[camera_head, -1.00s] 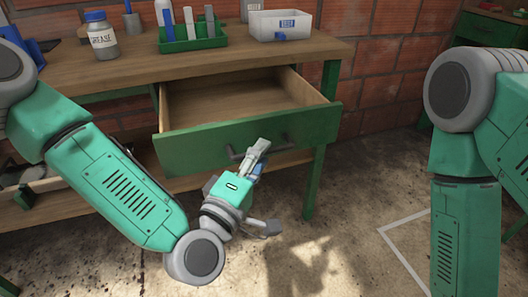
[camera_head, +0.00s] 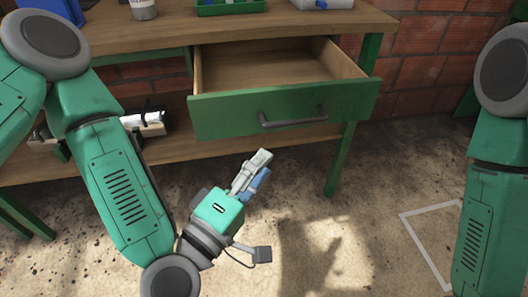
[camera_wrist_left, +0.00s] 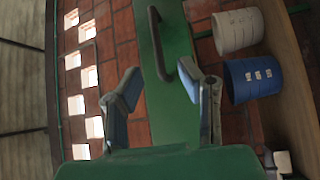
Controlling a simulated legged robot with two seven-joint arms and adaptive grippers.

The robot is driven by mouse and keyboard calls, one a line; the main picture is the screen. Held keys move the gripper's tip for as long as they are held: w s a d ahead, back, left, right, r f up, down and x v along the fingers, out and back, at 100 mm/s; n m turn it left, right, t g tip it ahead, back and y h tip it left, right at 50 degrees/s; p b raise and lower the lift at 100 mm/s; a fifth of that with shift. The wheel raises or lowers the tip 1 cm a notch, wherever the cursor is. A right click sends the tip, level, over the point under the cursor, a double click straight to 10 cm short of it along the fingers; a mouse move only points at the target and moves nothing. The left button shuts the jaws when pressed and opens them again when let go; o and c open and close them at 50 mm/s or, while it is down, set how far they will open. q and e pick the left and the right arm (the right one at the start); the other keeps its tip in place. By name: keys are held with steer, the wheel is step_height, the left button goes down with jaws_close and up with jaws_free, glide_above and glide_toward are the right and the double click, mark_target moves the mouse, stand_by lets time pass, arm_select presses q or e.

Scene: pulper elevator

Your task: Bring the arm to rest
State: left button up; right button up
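My left gripper (camera_head: 252,172) hangs over the floor, in front of and below the green drawer front (camera_head: 225,112), its fingers pointing up and to the right. In the left wrist view its two fingers (camera_wrist_left: 165,100) stand wide apart with nothing between them that they touch. The dark drawer handle (camera_head: 293,119) shows apart from the fingers; it also shows in the left wrist view (camera_wrist_left: 157,42). The drawer is pulled open and its visible inside is empty. My right arm is at the right edge of the head view; its gripper is out of frame.
The wooden workbench (camera_head: 150,35) with green legs stands ahead, with a lower shelf at left. A green tray (camera_head: 230,8) and a white bin (camera_head: 322,3) are on top. The left wrist view shows a grey bucket (camera_wrist_left: 238,30) and a blue bucket (camera_wrist_left: 254,79). Floor around the gripper is clear.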

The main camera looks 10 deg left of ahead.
arm_select(q)
steer(key=s+a+f+m+g+y, duration=0.1)
steer(key=s+a+f+m+g, duration=0.15)
steer(key=f, duration=0.45)
steer(key=s+a+f+m+g+y, duration=0.1)
steer(key=s+f+m+g, duration=0.1)
steer(key=f+m+g, duration=0.3)
steer(key=s+a+f+m+g, duration=0.1)
steer(key=s+f+g, duration=0.1)
steer(key=f, duration=0.6)
steer(key=s+a+f+m+g+y, duration=0.2)
steer(key=s+a+f+g+y, duration=0.1)
steer(key=s+a+f, duration=0.4)
steer(key=s+a+f+g+y, duration=0.2)
steer(key=s+a+g+y, duration=0.2)
steer(key=a, duration=0.7)
step_height(320, 180, up, 13)
steer(key=a+p, duration=0.1)
steer(key=p, duration=1.1)
steer(key=shift+f+m+p, duration=0.15)
steer(key=shift+m+p, duration=0.15)
steer(key=shift+m, duration=0.15)
steer(key=shift+w, duration=0.1)
